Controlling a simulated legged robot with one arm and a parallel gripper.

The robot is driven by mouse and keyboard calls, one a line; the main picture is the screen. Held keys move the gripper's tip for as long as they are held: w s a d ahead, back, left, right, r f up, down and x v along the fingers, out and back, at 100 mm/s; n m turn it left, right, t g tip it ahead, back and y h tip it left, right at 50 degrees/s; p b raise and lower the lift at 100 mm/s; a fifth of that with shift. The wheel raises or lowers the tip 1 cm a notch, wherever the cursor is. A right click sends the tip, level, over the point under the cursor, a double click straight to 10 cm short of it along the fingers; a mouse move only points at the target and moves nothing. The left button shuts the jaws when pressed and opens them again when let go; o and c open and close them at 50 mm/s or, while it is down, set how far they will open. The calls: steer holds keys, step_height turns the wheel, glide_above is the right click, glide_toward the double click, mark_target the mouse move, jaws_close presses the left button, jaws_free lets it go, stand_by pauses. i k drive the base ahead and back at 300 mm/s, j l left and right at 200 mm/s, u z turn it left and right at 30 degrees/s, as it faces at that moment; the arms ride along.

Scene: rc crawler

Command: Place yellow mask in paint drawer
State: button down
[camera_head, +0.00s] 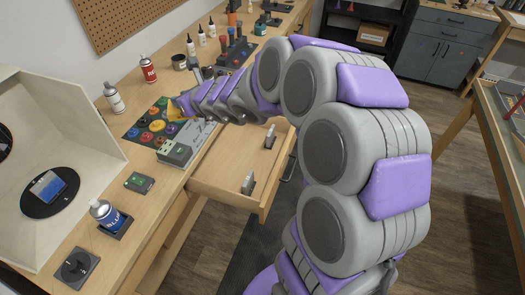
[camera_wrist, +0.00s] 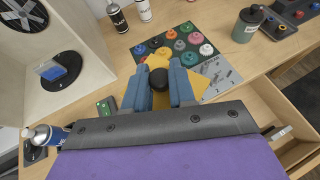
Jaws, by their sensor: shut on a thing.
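The yellow mask (camera_wrist: 213,87) is a flat yellow sheet between and behind my gripper's blue-grey fingers in the wrist view. My gripper (camera_wrist: 160,82) is shut on it, above the table beside the colourful mat. In the head view only a bit of the mask (camera_head: 174,112) shows beside my gripper (camera_head: 180,106); my arm hides the rest. The wooden drawer (camera_head: 222,181) is pulled out of the table front, to the right of and below my gripper. Two small upright grey pieces stand in it. Its corner also shows at the right of the wrist view (camera_wrist: 291,152).
A mat (camera_head: 133,132) with several coloured caps and a grey box (camera_head: 174,153) lie by the gripper. A white spray booth (camera_head: 68,92) stands at left, with a blue can (camera_head: 103,211) in front. Bottles and cans (camera_head: 148,68) stand at the back.

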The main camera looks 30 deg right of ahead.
mark_target(237, 150)
steer(key=j+z, duration=0.2)
steer(key=z, duration=0.25)
steer(key=i+j+z, duration=0.1)
steer(key=z, duration=0.35)
steer(key=j+z, duration=0.3)
steer(key=z, duration=0.15)
steer(key=k+j, duration=0.1)
steer(key=j, duration=0.45)
steer(key=k+j, duration=0.1)
steer(key=j, duration=0.4)
